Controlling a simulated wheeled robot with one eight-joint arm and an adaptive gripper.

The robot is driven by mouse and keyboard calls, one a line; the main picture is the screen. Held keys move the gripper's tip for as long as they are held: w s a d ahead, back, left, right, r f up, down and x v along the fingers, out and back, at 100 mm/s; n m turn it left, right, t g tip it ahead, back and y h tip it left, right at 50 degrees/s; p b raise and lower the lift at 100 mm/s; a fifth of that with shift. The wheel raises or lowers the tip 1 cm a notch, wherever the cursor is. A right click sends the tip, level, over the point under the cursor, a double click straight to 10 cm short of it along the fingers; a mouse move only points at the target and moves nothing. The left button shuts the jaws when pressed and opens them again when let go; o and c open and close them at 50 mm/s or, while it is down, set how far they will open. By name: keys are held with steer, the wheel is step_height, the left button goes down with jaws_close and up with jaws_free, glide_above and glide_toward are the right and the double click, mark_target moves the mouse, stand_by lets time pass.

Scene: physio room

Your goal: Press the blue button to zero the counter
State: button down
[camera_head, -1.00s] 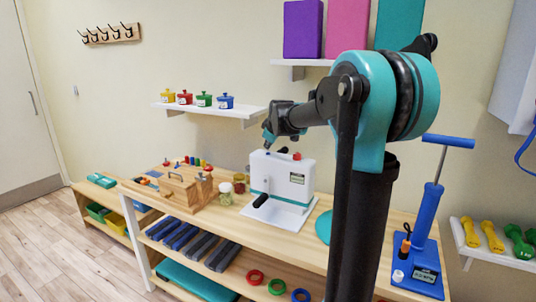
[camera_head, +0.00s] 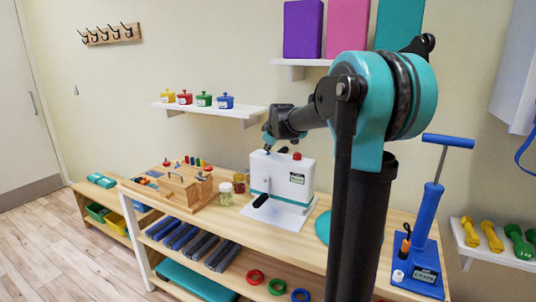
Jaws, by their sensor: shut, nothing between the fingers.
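The white counter device (camera_head: 283,177) stands on the wooden bench, with a small display (camera_head: 297,178) on its front, a dark lever low at its front and a red button (camera_head: 297,156) on its top right. I cannot make out a blue button; the top left of the device is partly behind my gripper. My gripper (camera_head: 267,150) is shut and empty, pointing down at the top left edge of the device. Whether its tip touches the top is too small to tell. A small dark piece shows on the top between the gripper and the red button.
A wooden box (camera_head: 185,188) and small jars (camera_head: 226,192) stand left of the device on the bench (camera_head: 345,240). A wall shelf (camera_head: 215,110) with several coloured pots is behind. A blue pump-like device (camera_head: 425,225) stands at the right. My arm hides part of the bench.

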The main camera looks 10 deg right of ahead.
mark_target(269, 153)
steer(key=shift+f, duration=0.25)
steer(key=shift+r, duration=0.2)
stand_by(0.5)
steer(key=shift+r, duration=0.7)
steer(key=shift+r, duration=2.5)
steer(key=shift+s+f, duration=0.1)
steer(key=s+d+f+m+g, duration=0.1)
steer(key=s+f+m, duration=0.2)
steer(key=s+f, duration=0.7)
steer(key=s+d+f+m+g, duration=0.1)
steer(key=s+f+m+g, duration=0.1)
steer(key=s+f, duration=0.9)
steer(key=s+d+f+m+g+h, duration=0.1)
steer(key=s+f+m, duration=0.4)
steer(key=s+f, duration=0.5)
steer(key=s+d+g, duration=0.1)
steer(key=s, duration=0.8)
steer(key=shift+s+f, duration=0.2)
steer(key=shift+s, duration=0.15)
